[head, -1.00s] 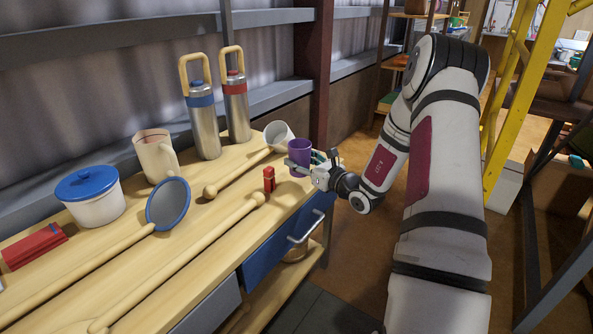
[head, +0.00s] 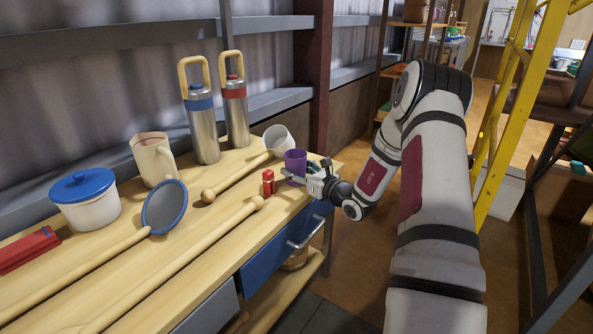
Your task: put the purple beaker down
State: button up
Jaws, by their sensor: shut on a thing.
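The purple beaker (head: 295,162) is upright at the far right end of the wooden workbench. My gripper (head: 300,178) reaches it from the right and is shut on its lower part. The gripper partly hides the beaker's base, so I cannot tell whether it touches the bench top.
A small red object (head: 268,183) stands just left of my gripper. A white cup-ended ladle (head: 279,139) lies behind the beaker. A long wooden rod (head: 190,262) runs along the front. Two steel flasks (head: 203,130) stand at the back. The bench's wooden top (head: 235,207) has some bare room.

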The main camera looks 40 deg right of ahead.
jog(key=o, duration=1.3)
